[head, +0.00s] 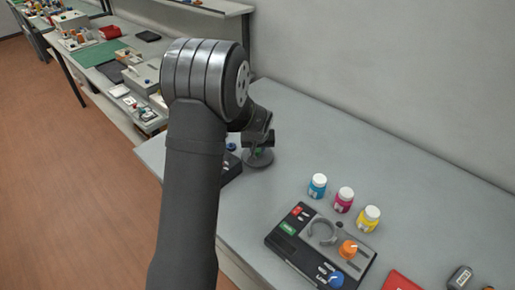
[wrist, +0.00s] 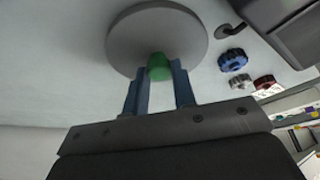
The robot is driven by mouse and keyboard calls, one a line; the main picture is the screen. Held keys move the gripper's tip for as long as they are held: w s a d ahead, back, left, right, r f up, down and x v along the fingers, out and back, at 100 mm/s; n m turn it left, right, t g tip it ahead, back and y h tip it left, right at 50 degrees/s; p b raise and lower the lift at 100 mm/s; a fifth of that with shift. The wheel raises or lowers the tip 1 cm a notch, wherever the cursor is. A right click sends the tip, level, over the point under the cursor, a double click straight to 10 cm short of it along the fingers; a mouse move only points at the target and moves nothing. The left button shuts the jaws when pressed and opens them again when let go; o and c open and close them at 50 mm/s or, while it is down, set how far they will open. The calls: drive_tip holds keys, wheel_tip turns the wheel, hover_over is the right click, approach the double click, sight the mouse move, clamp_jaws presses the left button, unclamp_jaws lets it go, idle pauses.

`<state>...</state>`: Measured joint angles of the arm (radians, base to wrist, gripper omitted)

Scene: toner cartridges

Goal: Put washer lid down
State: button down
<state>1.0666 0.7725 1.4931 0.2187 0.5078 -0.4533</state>
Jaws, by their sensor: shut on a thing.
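The washer lid is a grey disc (head: 260,160) with a green knob on top, near the back-left part of the table (head: 300,140). In the wrist view the disc (wrist: 125,35) fills the top middle, and its green knob (wrist: 159,67) sits between two blue fingers. My gripper (wrist: 159,80) is shut on that knob. In the head view my gripper (head: 258,140) is right above the disc, and my arm hides part of the area to its left. I cannot tell whether the disc touches the table or hangs just above it.
A dark device (head: 231,170) stands left of the lid, partly behind my arm. Cyan (head: 318,186), magenta (head: 343,200) and yellow (head: 369,219) bottles stand to the right, behind a control box (head: 290,245) with a grey ring (head: 312,233). Bare table lies between lid and bottles.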

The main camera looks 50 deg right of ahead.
drive_tip(key=c, duration=1.2)
unclamp_jaws()
drive_tip(key=shift+f, duration=0.1)
drive_tip(key=v, duration=1.2)
drive_tip(key=shift+r, duration=0.2)
drive_tip(key=shift+f, duration=0.1)
